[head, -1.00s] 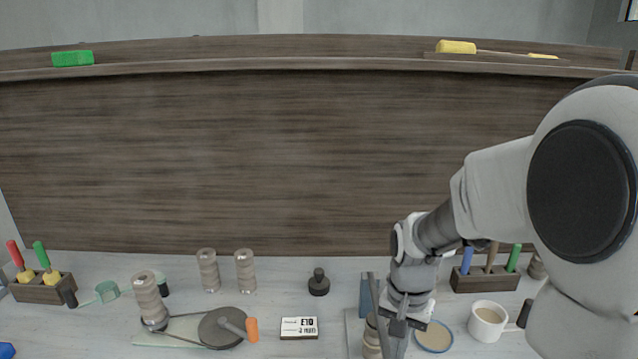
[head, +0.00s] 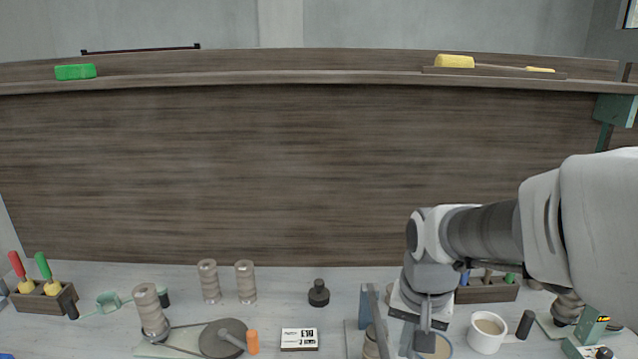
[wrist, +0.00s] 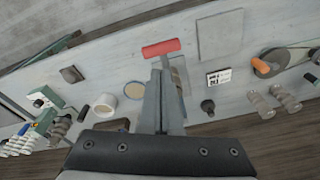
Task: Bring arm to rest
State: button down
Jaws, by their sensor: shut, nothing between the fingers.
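My gripper (head: 421,342) hangs downward over the right-of-middle part of the workbench in the head view. In the wrist view its fingers (wrist: 165,95) are closed together and hold nothing. A round tan-topped dish (head: 443,346) lies below and right of it in the head view and is partly covered by it. The dish also shows left of the fingers in the wrist view (wrist: 134,88). A red cylinder (wrist: 161,48) appears beyond the fingertips in the wrist view; whether it touches them I cannot tell.
A white mug (head: 486,333) stands right of my gripper. A grey-blue upright plate (head: 366,306) and a wooden tool block (head: 487,291) are close by. A black knob (head: 318,293), a labelled box (head: 299,339) and a grey wheel (head: 222,338) are farther left. Green equipment (head: 592,325) stands at lower right.

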jog(key=s+r+n+t, duration=0.4)
jog(key=s+r, duration=0.4)
jog(key=s, duration=0.2)
jog(key=shift+s, duration=0.3)
